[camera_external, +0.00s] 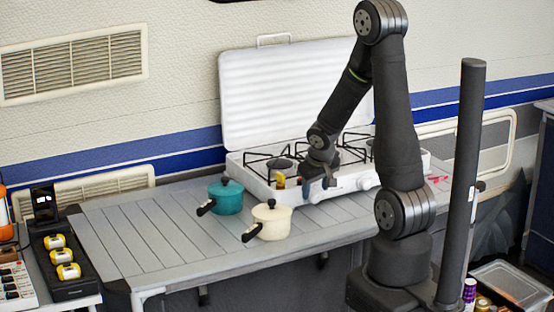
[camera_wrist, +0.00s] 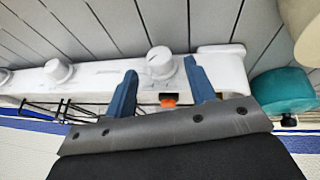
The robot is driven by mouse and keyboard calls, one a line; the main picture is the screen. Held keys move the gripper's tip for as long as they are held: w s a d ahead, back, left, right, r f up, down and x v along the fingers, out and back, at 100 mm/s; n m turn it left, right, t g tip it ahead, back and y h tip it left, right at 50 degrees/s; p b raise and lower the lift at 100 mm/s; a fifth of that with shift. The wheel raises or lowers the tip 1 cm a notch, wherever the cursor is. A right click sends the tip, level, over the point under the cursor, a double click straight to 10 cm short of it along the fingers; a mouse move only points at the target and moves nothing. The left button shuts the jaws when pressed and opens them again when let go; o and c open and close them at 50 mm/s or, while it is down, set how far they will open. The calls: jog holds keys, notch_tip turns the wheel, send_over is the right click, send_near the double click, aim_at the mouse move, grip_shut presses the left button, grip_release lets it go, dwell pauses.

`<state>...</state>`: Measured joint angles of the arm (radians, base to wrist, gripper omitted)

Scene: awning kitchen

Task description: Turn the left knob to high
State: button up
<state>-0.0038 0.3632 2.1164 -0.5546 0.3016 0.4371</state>
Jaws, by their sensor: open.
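The white camping stove (camera_external: 250,180) stands on the slatted table with its lid up. In the wrist view, its left knob (camera_wrist: 160,62) is a round white dial on the stove's front, between and slightly beyond my two blue fingertips. My gripper (camera_external: 318,184) is open at the stove's front; its fingertips also show in the wrist view (camera_wrist: 160,72). A gap shows between the knob and the fingers, and contact cannot be made out. In the external view my gripper hides this knob. The knob's exact setting is too small to read.
Another white knob (camera_wrist: 58,70) sits farther along the stove front. A teal pot (camera_external: 226,197) and a cream pot (camera_external: 268,221) stand on the table (camera_external: 150,235) left of my gripper. A small orange part (camera_wrist: 168,100) shows between my fingers.

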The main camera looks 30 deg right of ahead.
aim_at(313, 197)
jog(key=shift+x, duration=1.5)
jog(key=c, duration=1)
